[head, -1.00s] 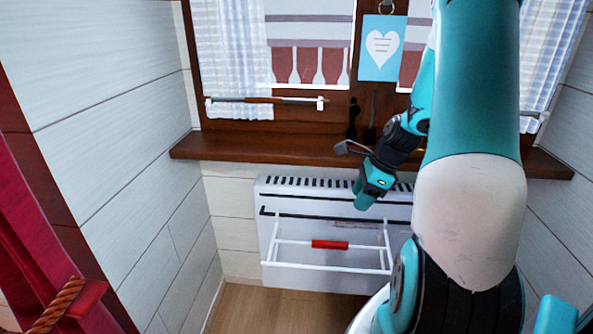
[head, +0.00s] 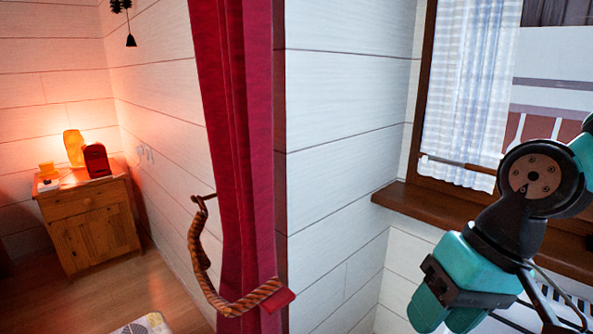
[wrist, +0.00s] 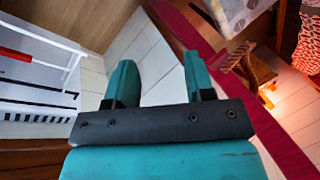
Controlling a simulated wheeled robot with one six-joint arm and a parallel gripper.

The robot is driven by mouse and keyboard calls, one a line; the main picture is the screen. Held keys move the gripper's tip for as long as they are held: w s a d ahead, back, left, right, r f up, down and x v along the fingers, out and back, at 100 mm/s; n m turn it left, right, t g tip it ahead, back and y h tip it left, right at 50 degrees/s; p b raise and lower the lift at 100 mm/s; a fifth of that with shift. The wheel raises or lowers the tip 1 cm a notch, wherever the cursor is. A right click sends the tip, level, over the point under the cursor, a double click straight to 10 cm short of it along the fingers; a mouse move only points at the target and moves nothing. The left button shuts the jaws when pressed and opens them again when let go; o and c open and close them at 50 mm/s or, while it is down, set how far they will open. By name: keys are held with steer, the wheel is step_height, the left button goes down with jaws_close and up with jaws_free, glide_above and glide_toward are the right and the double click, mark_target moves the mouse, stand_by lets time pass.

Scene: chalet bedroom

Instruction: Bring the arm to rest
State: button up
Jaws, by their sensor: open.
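My gripper (wrist: 160,82) shows in the wrist view with its two teal fingers wide apart and nothing between them. In the head view my gripper (head: 428,308) hangs at the lower right, below the level of the wooden window sill (head: 432,209) and in front of the white plank wall. My arm is bent, with its wrist joint in front of the window at the right edge. The rest of the arm is cut off by the frame.
A red curtain (head: 238,150) with a rope tie (head: 205,265) hangs at the wall corner left of my gripper. A wooden cabinet (head: 92,225) with a glowing lamp (head: 74,148) stands far left. A white wall rack (wrist: 38,75) shows in the wrist view. Wooden floor (head: 165,285) is open at lower left.

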steer(key=s+a+r+n, duration=0.1)
steer(key=s+a+n, duration=0.2)
steer(key=s+n, duration=0.2)
step_height(320, 180, up, 25)
steer(key=p, duration=2.4)
steer(key=shift+s+a+g+p, duration=0.2)
steer(key=shift+g+p, duration=0.1)
steer(key=shift+p, duration=0.1)
steer(key=shift+f, duration=0.1)
